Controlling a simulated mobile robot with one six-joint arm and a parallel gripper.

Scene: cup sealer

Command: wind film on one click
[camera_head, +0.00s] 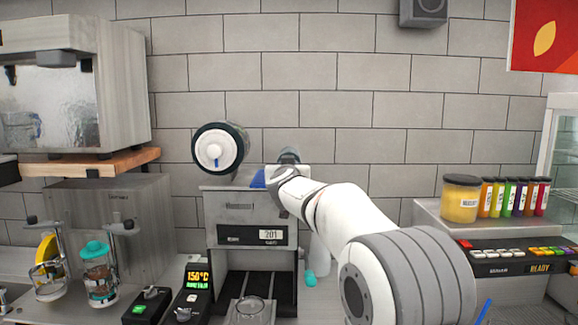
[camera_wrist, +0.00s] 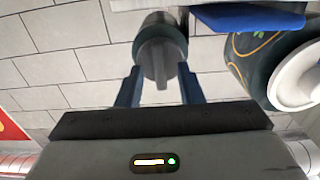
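The cup sealer (camera_head: 240,215) is a grey machine with a display reading 201. A film roll (camera_head: 219,148) with a white end cap sits at its upper left; it also shows in the wrist view (camera_wrist: 290,75). A dark round knob (camera_wrist: 160,42) with a grey upright fin is in front of my gripper (camera_wrist: 160,80); its top shows in the head view (camera_head: 289,154). My two blue fingers are apart, one on each side of the fin, with a visible gap to it. The tips are near the knob's edge; contact is unclear. My arm hides part of the sealer's right side.
A blue part (camera_head: 258,179) sits on the sealer's top between roll and knob. A glass tray (camera_head: 249,309) lies at its base. Jars (camera_head: 461,198) and a button panel (camera_head: 515,258) are right.

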